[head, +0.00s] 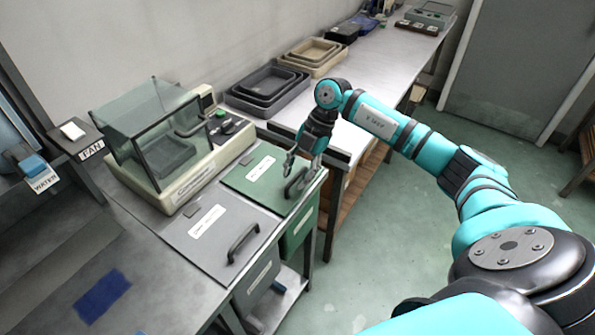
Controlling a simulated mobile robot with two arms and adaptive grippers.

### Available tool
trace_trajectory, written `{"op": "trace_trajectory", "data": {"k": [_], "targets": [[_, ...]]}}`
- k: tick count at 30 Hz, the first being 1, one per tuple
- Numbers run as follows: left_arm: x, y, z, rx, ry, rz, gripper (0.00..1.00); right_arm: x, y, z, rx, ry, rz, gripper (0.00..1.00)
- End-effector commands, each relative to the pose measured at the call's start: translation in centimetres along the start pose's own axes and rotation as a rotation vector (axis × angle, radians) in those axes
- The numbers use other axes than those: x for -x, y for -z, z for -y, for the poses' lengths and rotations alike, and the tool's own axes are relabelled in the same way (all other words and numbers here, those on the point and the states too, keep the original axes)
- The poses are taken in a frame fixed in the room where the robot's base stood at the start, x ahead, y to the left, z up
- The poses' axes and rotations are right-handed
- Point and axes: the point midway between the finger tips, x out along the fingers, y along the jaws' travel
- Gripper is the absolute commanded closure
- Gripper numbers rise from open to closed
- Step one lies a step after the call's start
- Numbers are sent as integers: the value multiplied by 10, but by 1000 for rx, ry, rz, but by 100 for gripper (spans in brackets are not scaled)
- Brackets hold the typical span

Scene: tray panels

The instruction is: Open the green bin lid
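The green bin lid (260,171) lies flat and closed on top of the green bin (298,232), near the middle of the head view. It has a white label and a dark handle (296,183) at its right side. My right gripper (302,170) reaches down from above and is at the handle. Its fingers are small in the view and overlap the handle, so I cannot tell whether they are open or shut, or touching it. My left gripper is not in view.
A grey bin lid (205,238) with its own handle lies closed just in front. A glass-covered machine (165,140) stands behind on the left. Grey trays (267,88) and beige trays (314,57) sit on the back bench. Open floor (400,240) lies to the right.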

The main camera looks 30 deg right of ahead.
Motion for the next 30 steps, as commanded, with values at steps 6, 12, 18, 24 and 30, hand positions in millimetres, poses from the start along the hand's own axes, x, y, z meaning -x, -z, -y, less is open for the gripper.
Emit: {"op": "trace_trajectory", "data": {"k": [6, 12, 18, 24, 30], "targets": [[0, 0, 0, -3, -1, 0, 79, 0, 0, 0, 0, 0, 0, 84], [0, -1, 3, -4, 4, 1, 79, 0, 0, 0, -1, 0, -1, 100], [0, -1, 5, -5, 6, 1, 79, 0, 0, 0, -1, 0, -1, 100], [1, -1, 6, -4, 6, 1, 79, 2, 0, 0, -1, 0, -1, 100], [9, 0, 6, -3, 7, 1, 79, 11, 4, -6, 0, -2, -1, 100]]}}
